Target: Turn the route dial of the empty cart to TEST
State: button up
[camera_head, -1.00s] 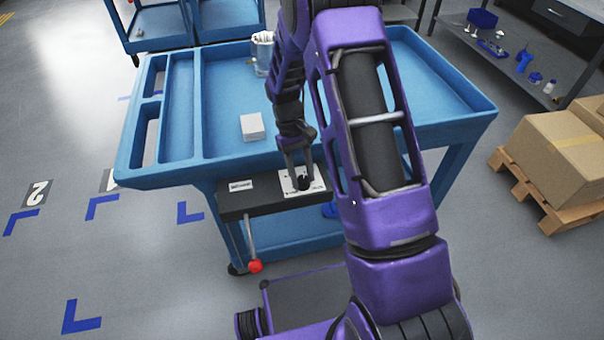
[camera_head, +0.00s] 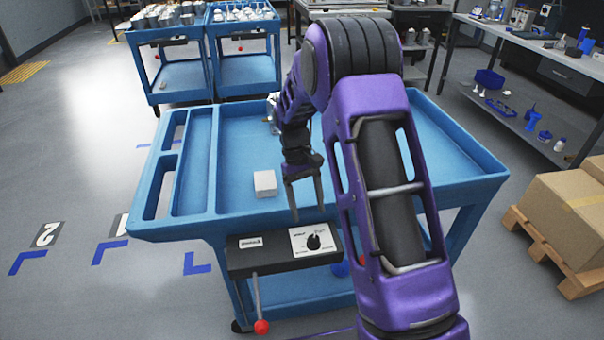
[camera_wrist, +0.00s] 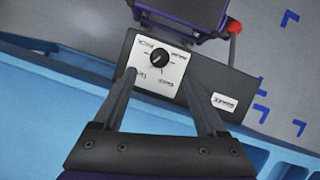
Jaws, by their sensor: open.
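The route dial is a black knob (camera_head: 313,242) on a white plate (camera_head: 303,250) on the black box at the near side of the blue cart (camera_head: 240,205). In the wrist view the knob (camera_wrist: 159,57) lies just beyond and between the fingertips. Its plate bears small labels that I cannot read surely, so I cannot tell its setting. My gripper (camera_head: 308,212) is open and empty, its fingers pointing down, apart from the knob and above it. In the wrist view my gripper (camera_wrist: 158,74) shows both fingers spread.
A white block (camera_head: 265,184) and a partly hidden metallic item (camera_head: 272,112) are on the cart's top. A red-tipped lever (camera_head: 261,326) hangs below the black box. Two loaded blue carts (camera_head: 247,72) stand behind. Boxes on a pallet (camera_head: 565,210) stand at right. Floor at left is clear.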

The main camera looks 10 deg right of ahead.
jog(key=v, duration=0.9)
jog(key=shift+p, duration=0.4)
jog(key=shift+w+r, duration=0.1)
jog(key=shift+w, duration=0.05)
